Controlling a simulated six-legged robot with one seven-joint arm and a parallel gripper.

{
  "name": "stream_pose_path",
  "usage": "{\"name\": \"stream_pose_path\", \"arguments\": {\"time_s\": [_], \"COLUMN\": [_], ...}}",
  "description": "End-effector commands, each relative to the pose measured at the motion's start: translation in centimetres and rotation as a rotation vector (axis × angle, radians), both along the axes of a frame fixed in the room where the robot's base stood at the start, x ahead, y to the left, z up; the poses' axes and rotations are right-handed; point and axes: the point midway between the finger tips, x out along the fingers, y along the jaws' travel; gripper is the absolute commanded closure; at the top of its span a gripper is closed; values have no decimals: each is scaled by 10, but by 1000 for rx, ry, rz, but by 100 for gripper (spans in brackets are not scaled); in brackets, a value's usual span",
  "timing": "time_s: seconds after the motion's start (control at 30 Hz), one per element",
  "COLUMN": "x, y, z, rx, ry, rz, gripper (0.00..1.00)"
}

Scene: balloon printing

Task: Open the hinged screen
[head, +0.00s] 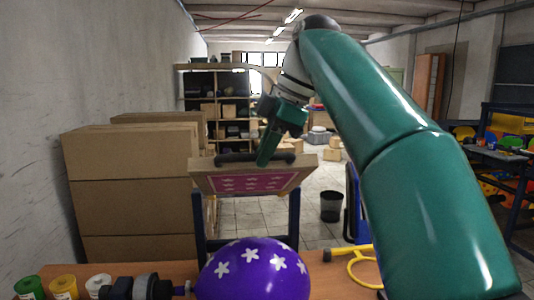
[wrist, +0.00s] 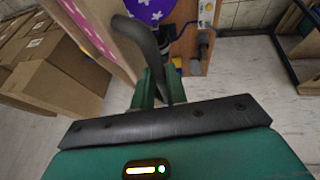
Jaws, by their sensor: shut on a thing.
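The hinged screen (head: 211,180) is a wooden frame with a pink panel of white stars. In the head view it is tilted up above the purple balloon (head: 252,272), with its patterned face towards me. A black handle (head: 229,158) runs along its upper edge. My gripper (head: 266,156) is shut on this handle. In the wrist view the handle (wrist: 138,36) passes between my gripper's fingers (wrist: 158,88), and the screen (wrist: 112,50) shows to the left. Part of the balloon (wrist: 150,8) shows at the top. The hinge cannot be made out.
The balloon sits at a wooden table (head: 190,268) with paint jars (head: 64,286) at left and a yellow tool (head: 357,262) at right. Stacked cardboard boxes (head: 130,185) stand close on the left.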

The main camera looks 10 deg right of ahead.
Motion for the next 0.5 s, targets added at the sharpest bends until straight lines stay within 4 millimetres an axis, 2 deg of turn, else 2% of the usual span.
{"name": "stream_pose_path", "arguments": {"time_s": [0.03, 0.3, 0.33, 0.4, 0.43, 0.5], "x": [7, 8, 8, 8, 8, 8], "y": [-3, -5, -5, -5, -5, -5], "z": [-7, -7, -7, -7, -7, -7], "rx": [-4, -4, -4, -3, -3, -3], "ry": [6, 6, 6, 7, 7, 7], "rz": [-11, -11, -11, -11, -11, -10], "gripper": [100, 100, 82, 68, 64, 64]}}
